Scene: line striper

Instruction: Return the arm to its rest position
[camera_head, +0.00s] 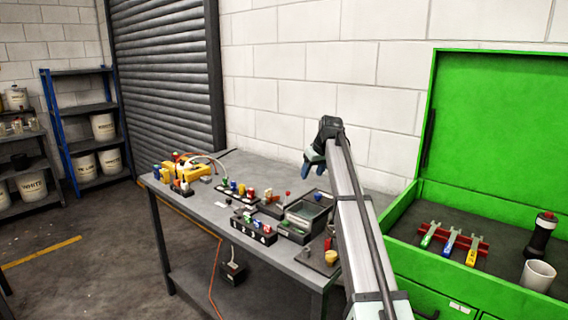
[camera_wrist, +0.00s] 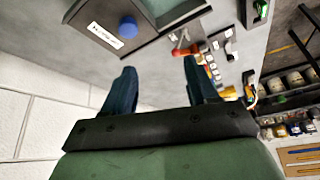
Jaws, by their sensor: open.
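My arm (camera_head: 357,225) reaches up from the bottom of the head view over the right part of the workbench. My gripper (camera_head: 313,160) is at its far end, above the back of the bench near the white wall. In the wrist view my gripper (camera_wrist: 157,85) shows two dark blue fingers standing apart with nothing between them. A grey box with a blue knob (camera_wrist: 128,27) and a white label lies beyond the fingertips in that view. The fingers appear apart from everything on the bench. Part of the bench's right end is hidden behind my arm.
The grey workbench (camera_head: 205,207) holds a yellow device (camera_head: 188,172), a black block with coloured parts (camera_head: 254,228) and a grey tray box (camera_head: 305,215). An open green cabinet (camera_head: 400,205) stands at right, with a black bottle (camera_head: 540,235) and white cup (camera_head: 538,275). Shelves stand far left.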

